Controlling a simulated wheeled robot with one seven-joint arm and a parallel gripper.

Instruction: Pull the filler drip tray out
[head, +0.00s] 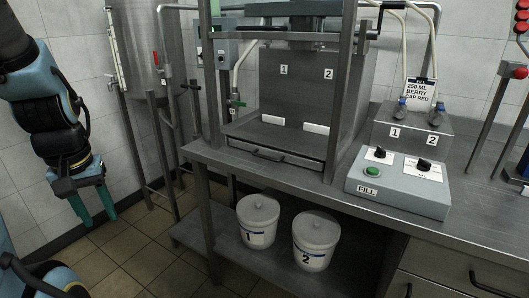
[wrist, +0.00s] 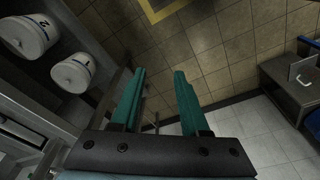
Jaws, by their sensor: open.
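The filler drip tray (head: 272,151) is a grey metal drawer-like tray with a dark bar handle (head: 268,155) on its front. It sits under the filler, at the front of the steel bench, and looks pushed in. My gripper (head: 97,218) has teal fingers pointing down at the far left of the head view. It is open and empty, well left of the tray and lower than it. The wrist view shows the two teal fingers (wrist: 157,95) apart over the tiled floor. I cannot make out the tray in the wrist view.
Buckets 1 (head: 258,222) and 2 (head: 316,240) stand on the lower shelf. A control box (head: 400,183) with a FILL label sits right of the filler. A steel vessel (head: 150,50) with pipes and a red handle stands behind left. The floor (head: 140,255) before the bench is clear.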

